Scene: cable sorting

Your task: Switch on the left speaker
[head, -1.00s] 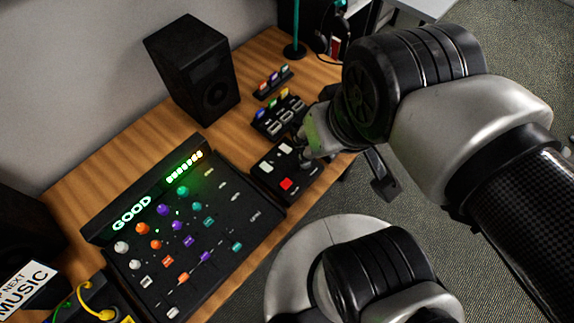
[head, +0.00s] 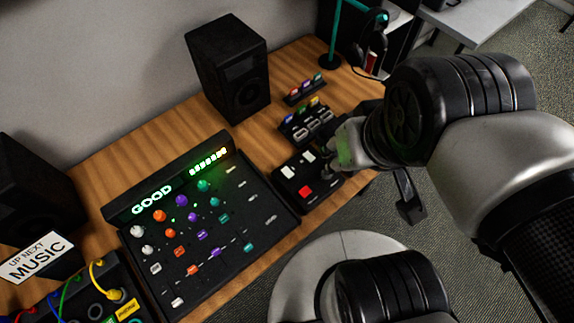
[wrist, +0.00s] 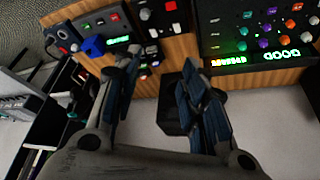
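The left speaker (head: 38,195) is a black box at the left edge of the head view, partly cut off, behind a sign. Its switch cannot be made out. A second black speaker (head: 230,75) stands upright at the back of the desk, right of the mixer. It seems to be the dark box (wrist: 176,105) between my fingers in the wrist view, farther off. My gripper (head: 345,150) is over the desk's right part, by a small black button box, far from the left speaker. In the wrist view my gripper (wrist: 160,70) is open and empty.
The mixer (head: 205,225) with a lit "GOOD" display fills the desk's middle. The button box (head: 308,178) has a red button. A "MUSIC" sign (head: 36,257) and a cable box (head: 100,300) are at the left. A headphone stand (head: 331,45) is at the back right.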

